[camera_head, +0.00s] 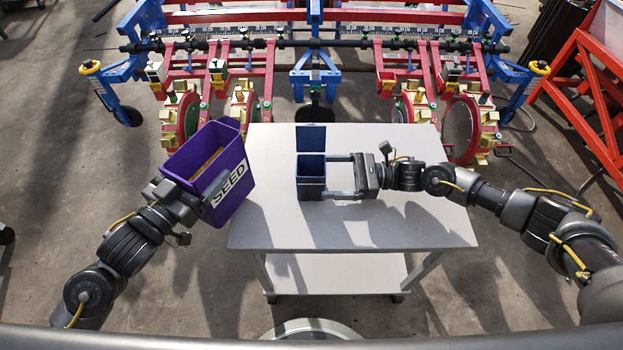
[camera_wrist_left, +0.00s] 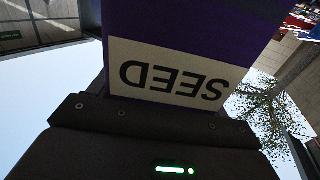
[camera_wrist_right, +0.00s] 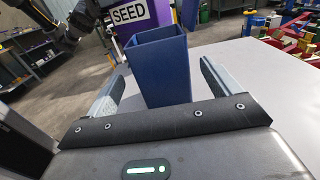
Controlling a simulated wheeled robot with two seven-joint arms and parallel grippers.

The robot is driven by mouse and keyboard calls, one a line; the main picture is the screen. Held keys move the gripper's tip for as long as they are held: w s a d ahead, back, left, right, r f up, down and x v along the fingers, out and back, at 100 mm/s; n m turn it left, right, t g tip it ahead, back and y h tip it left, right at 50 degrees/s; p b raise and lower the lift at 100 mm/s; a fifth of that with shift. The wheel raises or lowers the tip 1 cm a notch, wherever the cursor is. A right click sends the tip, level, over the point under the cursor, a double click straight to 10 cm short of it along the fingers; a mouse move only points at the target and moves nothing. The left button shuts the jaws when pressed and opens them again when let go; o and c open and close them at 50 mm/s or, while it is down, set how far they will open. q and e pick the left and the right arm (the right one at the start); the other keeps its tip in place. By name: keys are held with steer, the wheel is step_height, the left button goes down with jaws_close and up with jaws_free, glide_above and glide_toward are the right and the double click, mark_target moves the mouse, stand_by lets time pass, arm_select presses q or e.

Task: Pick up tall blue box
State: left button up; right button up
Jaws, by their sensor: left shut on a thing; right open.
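The tall blue box (camera_head: 311,187) stands upright and open-topped on the white table. A flat blue panel (camera_head: 310,139) shows just behind it. My right gripper (camera_head: 329,176) is open, with one finger on each side of the box. In the right wrist view the blue box (camera_wrist_right: 160,70) stands between the two fingers, and a gap shows on the right side. My left gripper (camera_head: 195,207) is shut on a purple box labelled SEED (camera_head: 222,158), held tilted by the table's left edge. The purple box (camera_wrist_left: 190,30) fills much of the left wrist view.
The white table (camera_head: 420,215) is clear to the right of and in front of the blue box. A red and blue planter machine (camera_head: 316,75) stands behind the table. A red frame (camera_head: 590,95) stands at the far right.

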mark_target(303, 168)
steer(key=shift+w+a+r, duration=0.1)
steer(key=shift+a, duration=1.7)
steer(key=shift+w+a+r, duration=0.1)
steer(key=shift+a, duration=1.7)
steer(key=c, duration=1.2)
steer(key=shift+o, duration=0.2)
step_height(303, 168, up, 10)
step_height(303, 168, down, 7)
steer(key=shift+f, duration=0.3)
steer(key=shift+s+f, duration=0.1)
steer(key=shift+f, duration=0.9)
steer(key=shift+f, duration=0.2)
